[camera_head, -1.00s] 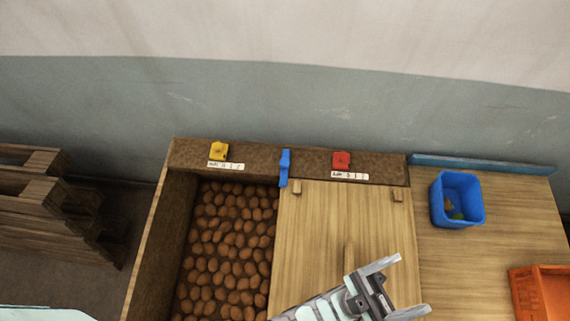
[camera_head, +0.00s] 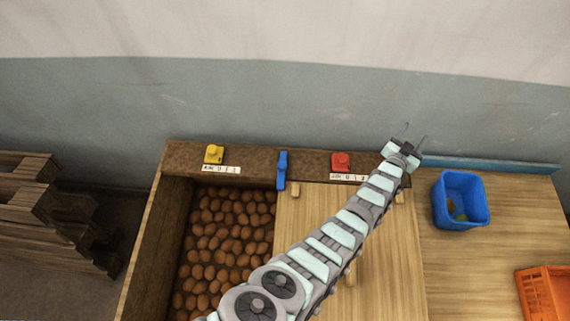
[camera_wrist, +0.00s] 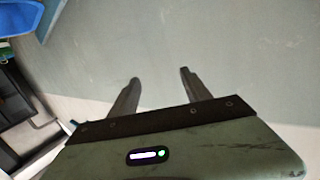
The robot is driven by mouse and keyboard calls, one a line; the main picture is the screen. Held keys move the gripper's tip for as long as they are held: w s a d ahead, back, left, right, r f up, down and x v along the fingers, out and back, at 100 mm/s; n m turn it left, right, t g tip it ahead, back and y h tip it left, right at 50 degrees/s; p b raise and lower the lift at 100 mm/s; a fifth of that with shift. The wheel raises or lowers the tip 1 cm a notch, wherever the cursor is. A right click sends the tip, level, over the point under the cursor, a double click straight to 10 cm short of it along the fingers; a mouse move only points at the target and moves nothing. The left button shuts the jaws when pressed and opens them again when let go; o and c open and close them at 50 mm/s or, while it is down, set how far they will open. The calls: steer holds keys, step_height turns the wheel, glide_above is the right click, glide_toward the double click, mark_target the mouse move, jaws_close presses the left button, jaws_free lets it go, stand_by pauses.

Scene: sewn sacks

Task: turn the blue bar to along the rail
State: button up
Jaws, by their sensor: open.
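The blue bar (camera_head: 282,170) sits on the brown rail (camera_head: 250,160), between the yellow block and the red block. It stands across the rail, its lower end reaching over the rail's front edge. My gripper (camera_head: 415,132) is to the right of the bar, near the rail's right end and in front of the wall. Its fingers are apart with nothing between them. In the wrist view my gripper (camera_wrist: 160,78) also shows two spread fingers against the plain wall. The bar is not in the wrist view.
A yellow block (camera_head: 213,154) and a red block (camera_head: 341,162) sit on the rail above white labels. Below are a bin of brown round things (camera_head: 225,240) and a wooden lid (camera_head: 300,240). A blue tub (camera_head: 444,205) and orange crate (camera_head: 540,298) stand at right.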

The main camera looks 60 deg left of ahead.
steer(key=s+a+f+g+h+b, duration=0.1)
steer(key=s+a+f+g+h, duration=0.1)
steer(key=a+f+g, duration=0.55)
steer(key=m+g+h+b, duration=0.1)
steer(key=g+h+b, duration=0.2)
steer(key=g+h, duration=0.4)
glide_toward(282, 164)
steer(key=shift+g+y, duration=0.35)
steer(key=shift+y, duration=0.25)
steer(key=f, duration=0.5)
steer(key=d+f+p, duration=0.1)
steer(key=f, duration=0.2)
steer(key=shift+w, duration=0.4)
steer(key=shift+s+f, duration=0.1)
steer(key=shift+f, duration=0.3)
steer(key=shift+c, duration=0.4)
jaws_close()
